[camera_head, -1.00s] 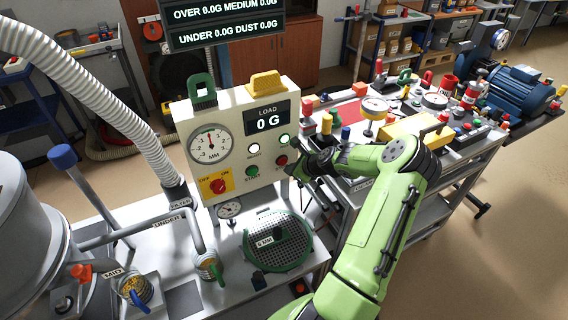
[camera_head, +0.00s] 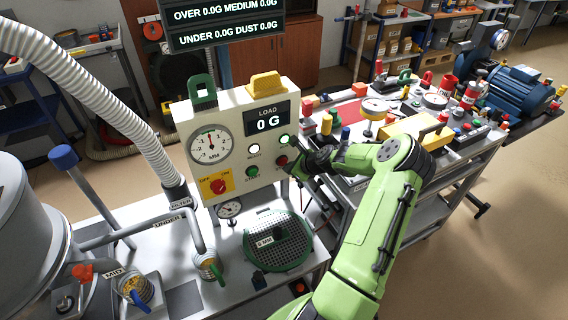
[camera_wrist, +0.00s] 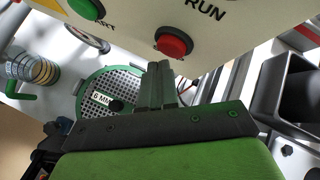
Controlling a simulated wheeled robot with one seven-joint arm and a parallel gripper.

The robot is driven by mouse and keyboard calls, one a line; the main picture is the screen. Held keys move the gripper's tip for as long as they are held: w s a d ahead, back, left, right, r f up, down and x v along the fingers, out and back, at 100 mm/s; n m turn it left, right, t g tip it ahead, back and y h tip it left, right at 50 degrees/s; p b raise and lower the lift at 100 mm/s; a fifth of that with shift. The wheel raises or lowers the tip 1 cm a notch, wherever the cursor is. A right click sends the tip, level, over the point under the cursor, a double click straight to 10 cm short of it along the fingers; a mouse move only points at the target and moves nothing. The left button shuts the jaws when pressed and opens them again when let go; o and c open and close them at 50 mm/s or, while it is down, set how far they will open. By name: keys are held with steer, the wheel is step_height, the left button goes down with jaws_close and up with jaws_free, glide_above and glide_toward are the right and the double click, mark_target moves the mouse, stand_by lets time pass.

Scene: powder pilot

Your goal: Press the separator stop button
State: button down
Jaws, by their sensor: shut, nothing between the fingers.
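The control panel (camera_head: 228,135) stands upright at the middle of the head view. Its red button (camera_wrist: 173,42) shows in the wrist view, just past my fingertips, and at the panel's right edge in the head view (camera_head: 282,161). A green button (camera_head: 252,172) sits to its left on the panel, labelled START. My gripper (camera_wrist: 159,68) is shut and empty, its tips just short of the red button in the picture. I cannot tell whether they touch it. The red button's own label is hidden or out of view.
A green-rimmed 6 MM sieve (camera_head: 308,246) lies on the bench below the panel. A red knob on a yellow OFF/ON plate (camera_head: 229,189) is at the panel's lower left. A crowded parts table (camera_head: 470,150) stands at right behind my arm.

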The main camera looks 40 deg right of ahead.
steer(key=shift+w+d, duration=0.15)
steer(key=shift+w, duration=0.3)
stand_by(0.5)
steer(key=shift+s+a+p, duration=0.3)
steer(key=shift+s+p, duration=0.15)
steer(key=shift+s, duration=0.45)
steer(key=s, duration=0.2)
steer(key=s+a+p, duration=0.1)
steer(key=s, duration=0.2)
steer(key=shift+s+a+p, duration=0.35)
steer(key=shift+a, duration=0.05)
